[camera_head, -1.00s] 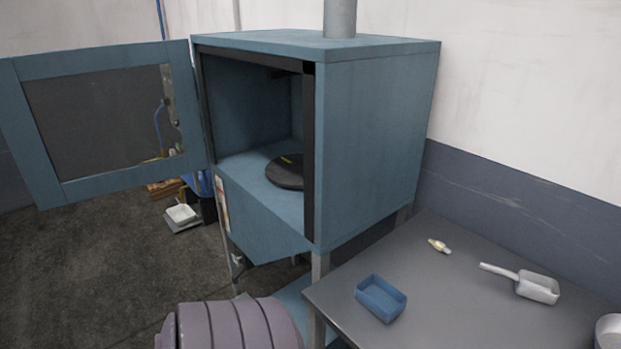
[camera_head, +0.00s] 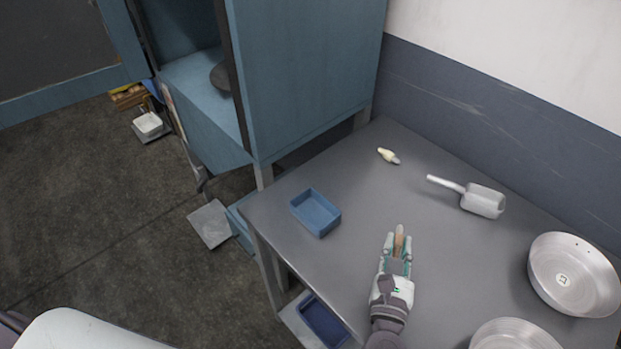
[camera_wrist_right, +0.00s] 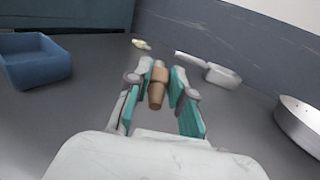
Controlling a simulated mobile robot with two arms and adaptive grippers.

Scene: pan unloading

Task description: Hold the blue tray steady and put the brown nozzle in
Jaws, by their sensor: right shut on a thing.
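The blue tray (camera_head: 316,212) sits empty near the left edge of the grey table. It also shows at the left of the right wrist view (camera_wrist_right: 32,58). My right gripper (camera_head: 398,246) is over the table, to the right of and nearer than the tray. It is shut on the brown nozzle (camera_wrist_right: 157,88), which is held between its fingertips; the nozzle's tip (camera_head: 400,236) also shows in the head view. My left gripper is not in view.
A small cream and tan piece (camera_head: 388,156) lies near the table's back. A metal scoop (camera_head: 481,200) lies at the right, with a round metal pan (camera_head: 570,275) and another pan (camera_head: 512,338) nearer. The blue cabinet (camera_head: 300,80) stands behind the table. Bare table surrounds the tray.

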